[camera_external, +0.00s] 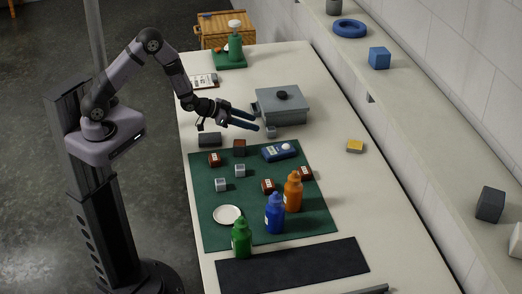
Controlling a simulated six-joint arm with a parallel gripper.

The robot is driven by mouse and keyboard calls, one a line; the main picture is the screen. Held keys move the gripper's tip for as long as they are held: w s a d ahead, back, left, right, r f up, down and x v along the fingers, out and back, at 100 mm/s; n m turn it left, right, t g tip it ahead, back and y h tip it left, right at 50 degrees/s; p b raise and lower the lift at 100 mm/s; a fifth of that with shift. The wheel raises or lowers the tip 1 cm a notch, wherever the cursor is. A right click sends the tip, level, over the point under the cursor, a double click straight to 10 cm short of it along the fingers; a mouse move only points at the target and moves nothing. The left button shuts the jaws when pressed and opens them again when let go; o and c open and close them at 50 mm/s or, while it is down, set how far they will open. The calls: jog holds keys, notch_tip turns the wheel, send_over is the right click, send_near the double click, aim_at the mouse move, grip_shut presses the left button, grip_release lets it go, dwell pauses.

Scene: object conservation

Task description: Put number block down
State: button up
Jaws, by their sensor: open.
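Several small number blocks stand on and beside the green mat (200,222). A pale grey block (271,132) stands on the white table just beyond my gripper's fingertips, beside the grey box. Two more pale blocks, one (221,185) and another (239,170), are on the mat. Brown blocks (214,160) also stand on the mat, one (239,144) near its back edge. My gripper (256,121) is open, with its blue fingers pointing right over the table. Nothing shows between them. Marks on the blocks are too small to read.
A grey lidded box (283,107) stands behind my gripper. A dark grey block (209,139) sits left of it. The table's right side is mostly clear.

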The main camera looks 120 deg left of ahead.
jog(key=shift+v, duration=1.15)
jog(key=shift+w+d+r, duration=0.1)
jog(key=shift+w+d, duration=0.15)
jog(key=shift+d, duration=0.1)
jog(key=w+d+r+m+g+h+p, duration=0.2)
jog(key=d+r+h, duration=0.1)
jog(key=d, duration=0.9)
jog(key=w+d+r+m+g+h+p, duration=0.1)
jog(key=w+d+r+m+h+p, duration=0.15)
jog(key=d, duration=0.85)
jog(key=s+d+r+m+g+h+p, duration=0.1)
jog(key=s+d+r+m+g, duration=0.1)
jog(key=s+d, duration=0.5)
jog(key=s+d+r+m+g+h+p, duration=0.2)
jog(key=s+d, duration=0.6)
jog(key=d, duration=0.5)
jog(key=shift+s+r+m+g, duration=0.25)
jog(key=shift+r+m+g, duration=0.1)
jog(key=shift+r+g, duration=0.45)
jog(key=shift+p, duration=0.3)
dwell(1.1)
